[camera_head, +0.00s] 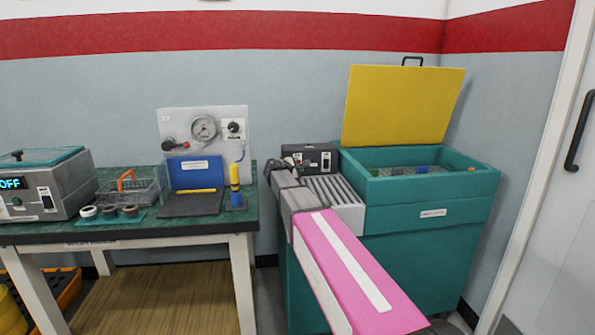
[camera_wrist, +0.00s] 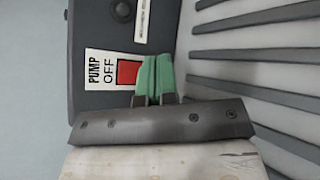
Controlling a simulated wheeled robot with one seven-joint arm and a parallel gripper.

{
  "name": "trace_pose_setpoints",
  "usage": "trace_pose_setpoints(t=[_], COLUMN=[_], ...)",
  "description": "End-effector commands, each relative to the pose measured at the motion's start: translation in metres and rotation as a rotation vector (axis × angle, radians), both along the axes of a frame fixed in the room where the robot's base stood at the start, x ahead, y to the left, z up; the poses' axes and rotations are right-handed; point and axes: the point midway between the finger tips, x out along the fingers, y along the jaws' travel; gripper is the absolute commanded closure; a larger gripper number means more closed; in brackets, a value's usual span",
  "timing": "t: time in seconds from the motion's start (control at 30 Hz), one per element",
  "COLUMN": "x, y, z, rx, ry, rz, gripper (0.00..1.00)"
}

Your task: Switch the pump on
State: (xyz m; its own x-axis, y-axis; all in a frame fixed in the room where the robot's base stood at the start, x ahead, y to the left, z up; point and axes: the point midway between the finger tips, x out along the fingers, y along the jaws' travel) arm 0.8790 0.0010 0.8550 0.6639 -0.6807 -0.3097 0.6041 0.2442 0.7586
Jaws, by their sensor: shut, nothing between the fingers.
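The dark pump box (camera_head: 318,158) stands at the back left of the teal cabinet. In the wrist view, the pump box (camera_wrist: 92,32) carries a white label reading PUMP and OFF. The red pump switch (camera_wrist: 128,72) is set in that label. My gripper (camera_wrist: 156,62) is shut, its green fingertips together and empty. The tips are just right of the red switch in the wrist view, over or very near the label's edge. I cannot tell whether they touch it. In the head view my wrist hides the box's left front.
Pale slats (camera_head: 335,192) lie right beside my gripper. The teal cabinet (camera_head: 430,235) has its yellow lid (camera_head: 400,105) raised. Left is a green-topped bench (camera_head: 80,228) with a gauge panel (camera_head: 205,125) and a grey device (camera_head: 48,190) displaying OFF.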

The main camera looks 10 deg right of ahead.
Motion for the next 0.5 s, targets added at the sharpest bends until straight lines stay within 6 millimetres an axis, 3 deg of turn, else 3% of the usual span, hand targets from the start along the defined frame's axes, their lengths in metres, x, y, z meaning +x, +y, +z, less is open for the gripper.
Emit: trace_pose_setpoints(t=[0.5], x=[0.0085], y=[0.0000], z=[-0.0008], rx=[0.000], ry=[0.000], rz=[0.000], gripper=[1.00])
